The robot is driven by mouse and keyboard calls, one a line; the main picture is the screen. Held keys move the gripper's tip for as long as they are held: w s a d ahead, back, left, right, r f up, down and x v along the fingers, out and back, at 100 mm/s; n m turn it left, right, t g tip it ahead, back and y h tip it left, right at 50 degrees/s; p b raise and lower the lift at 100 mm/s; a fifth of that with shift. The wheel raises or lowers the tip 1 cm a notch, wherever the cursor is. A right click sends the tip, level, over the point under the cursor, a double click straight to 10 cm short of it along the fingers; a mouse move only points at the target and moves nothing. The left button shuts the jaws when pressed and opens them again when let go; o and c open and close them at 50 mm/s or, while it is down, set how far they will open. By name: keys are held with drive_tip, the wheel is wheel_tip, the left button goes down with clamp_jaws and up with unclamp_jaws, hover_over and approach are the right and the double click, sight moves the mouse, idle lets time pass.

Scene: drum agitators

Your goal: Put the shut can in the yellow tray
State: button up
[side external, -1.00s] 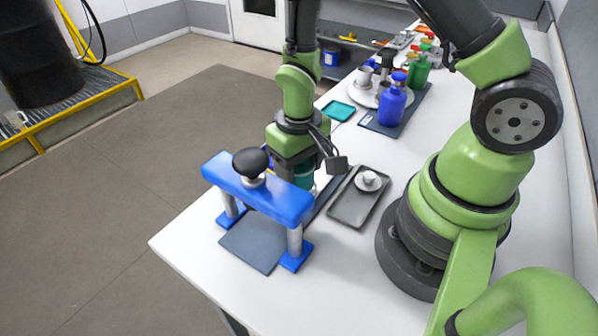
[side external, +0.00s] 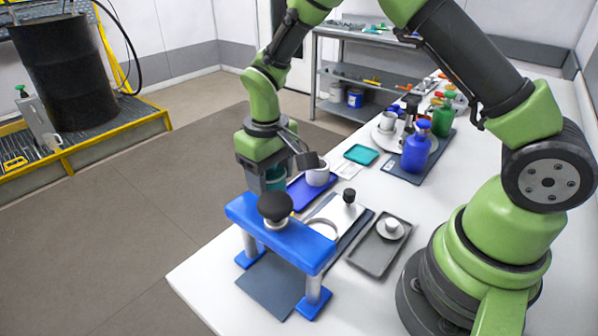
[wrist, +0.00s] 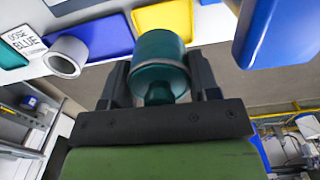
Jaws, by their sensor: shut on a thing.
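My gripper (wrist: 160,85) is shut on a teal can (wrist: 160,50), which sits between the two dark fingers in the wrist view. The can has a wide rounded top, a pale band and a narrower part near the gripper's palm. In the side view the can (side external: 276,178) is partly hidden by the gripper and stands just behind the blue press, above the table's far-left edge. The yellow tray (wrist: 162,18) shows beyond the can in the wrist view, partly cut off. I cannot make it out in the side view.
The blue press (side external: 280,238) stands close in front of my gripper. A blue tray (side external: 300,196) with a grey cup (side external: 318,172) lies beside it. A grey tray (side external: 365,258) holds a small white piece. A blue bottle (side external: 416,150) stands farther back.

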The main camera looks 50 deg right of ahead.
drive_tip(key=shift+w+a+f, duration=0.25)
drive_tip(key=shift+w+f, duration=0.15)
drive_tip(key=shift+w, duration=0.15)
drive_tip(key=shift+f, duration=2.95)
drive_tip(key=shift+f, duration=0.4)
drive_tip(key=o, duration=1)
drive_tip(key=shift+o, duration=1.3)
drive_tip(key=shift+r, duration=0.1)
